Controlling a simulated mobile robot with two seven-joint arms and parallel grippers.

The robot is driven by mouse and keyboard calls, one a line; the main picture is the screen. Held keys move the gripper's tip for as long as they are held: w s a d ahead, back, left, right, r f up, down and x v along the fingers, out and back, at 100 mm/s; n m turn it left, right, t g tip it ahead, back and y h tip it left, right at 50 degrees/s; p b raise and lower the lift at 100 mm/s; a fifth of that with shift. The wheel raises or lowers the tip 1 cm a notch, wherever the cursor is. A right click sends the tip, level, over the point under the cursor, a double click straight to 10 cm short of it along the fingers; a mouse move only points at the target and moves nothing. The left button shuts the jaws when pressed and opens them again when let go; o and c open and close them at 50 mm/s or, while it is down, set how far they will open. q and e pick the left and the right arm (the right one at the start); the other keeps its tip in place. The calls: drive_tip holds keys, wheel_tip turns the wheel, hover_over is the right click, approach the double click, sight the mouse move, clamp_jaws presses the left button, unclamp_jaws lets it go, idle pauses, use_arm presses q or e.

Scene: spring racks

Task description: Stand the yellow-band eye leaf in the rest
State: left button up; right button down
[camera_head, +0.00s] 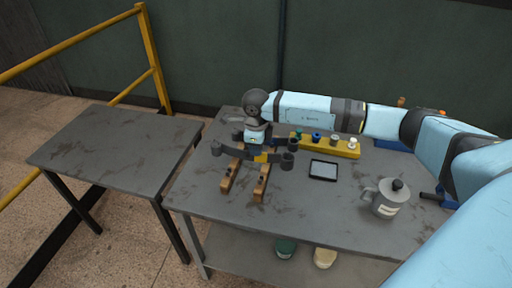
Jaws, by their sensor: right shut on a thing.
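The yellow-band eye leaf (262,157) is a dark curved strip with a round eye at its ends and a yellow band near its middle. My right gripper (256,148) is shut on it from above, near the band. The rest (228,180) shows as two parallel wooden bars on the grey table, under and in front of the leaf. The leaf lies across the bars in the picture; I cannot tell whether it touches them. The gripper hides part of the leaf and the far ends of the bars. My left gripper is not in view.
A yellow rack (345,150) with several coloured knobs stands behind. A black tablet (323,170) and a grey pot (385,197) stand to the right on the work table (300,215). A bare side table (115,145) and yellow railing (150,50) are at left.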

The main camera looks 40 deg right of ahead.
sight(256, 161)
drive_tip(key=shift+w, duration=0.1)
drive_tip(key=shift+f+b, duration=2.15)
drive_tip(key=shift+f, duration=0.5)
drive_tip(key=shift+f, duration=0.2)
drive_tip(key=shift+f+b, duration=0.15)
drive_tip(key=shift+b, duration=0.3)
drive_tip(key=shift+f+b, duration=0.6)
drive_tip(key=shift+f, duration=0.2)
drive_tip(key=shift+r+p, duration=0.4)
drive_tip(key=shift+r, duration=0.35)
